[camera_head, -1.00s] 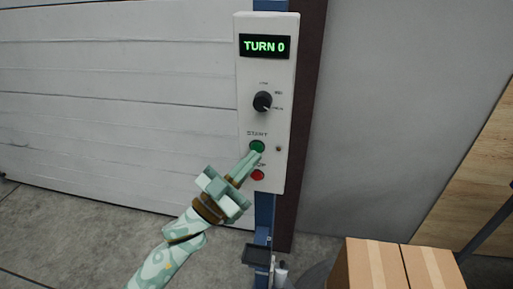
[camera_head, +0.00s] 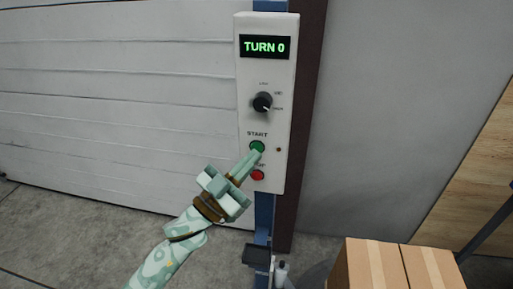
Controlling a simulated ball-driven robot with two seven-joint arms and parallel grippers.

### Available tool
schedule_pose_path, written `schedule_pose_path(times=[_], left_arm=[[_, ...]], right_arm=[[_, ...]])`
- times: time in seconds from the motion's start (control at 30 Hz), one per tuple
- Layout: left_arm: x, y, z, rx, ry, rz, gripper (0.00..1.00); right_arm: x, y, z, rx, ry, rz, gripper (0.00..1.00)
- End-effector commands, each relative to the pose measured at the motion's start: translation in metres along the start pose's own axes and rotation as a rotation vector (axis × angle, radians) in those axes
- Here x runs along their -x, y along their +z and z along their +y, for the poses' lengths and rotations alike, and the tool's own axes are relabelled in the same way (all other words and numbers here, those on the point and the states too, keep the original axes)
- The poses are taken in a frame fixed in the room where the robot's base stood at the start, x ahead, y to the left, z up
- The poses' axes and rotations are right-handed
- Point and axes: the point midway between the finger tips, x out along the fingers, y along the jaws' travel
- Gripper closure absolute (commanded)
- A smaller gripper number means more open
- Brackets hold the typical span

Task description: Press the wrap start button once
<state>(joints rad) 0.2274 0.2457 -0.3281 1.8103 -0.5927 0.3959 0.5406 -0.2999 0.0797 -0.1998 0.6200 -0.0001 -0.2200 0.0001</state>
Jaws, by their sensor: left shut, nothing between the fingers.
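A white control box (camera_head: 283,125) is mounted on a blue post. Its green start button (camera_head: 257,146) sits under the word START. My left gripper (camera_head: 257,153) is shut and empty, with its fingertips at the lower edge of the green button. I cannot tell whether they touch it. The display (camera_head: 267,47) reads TURN 0 in green. A black knob (camera_head: 262,102) is above the start button. A red button (camera_head: 257,175) is just below, and its STOP label is partly hidden by my fingers. My right gripper is not in view.
A small dark indicator (camera_head: 279,150) is right of the start button. Cardboard boxes (camera_head: 375,265) stand at the lower right. A white slatted door (camera_head: 120,110) fills the left behind the post. A dark tray-like part (camera_head: 257,255) is low on the post.

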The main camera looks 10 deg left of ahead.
Motion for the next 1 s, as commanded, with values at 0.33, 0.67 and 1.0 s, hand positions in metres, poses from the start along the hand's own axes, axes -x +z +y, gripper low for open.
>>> schedule_pose_path(times=[0.33,0.67,1.0], left_arm=[[-0.0028,0.0021,-0.0020,0.001,0.000,-0.001,1.00],[-0.0042,0.0030,-0.0030,0.001,0.000,0.000,1.00],[-0.0072,0.0053,-0.0052,0.000,0.000,0.000,1.00]], right_arm=[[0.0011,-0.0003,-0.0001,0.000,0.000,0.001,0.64],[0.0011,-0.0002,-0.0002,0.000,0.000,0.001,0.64],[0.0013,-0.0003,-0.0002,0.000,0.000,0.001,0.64]])
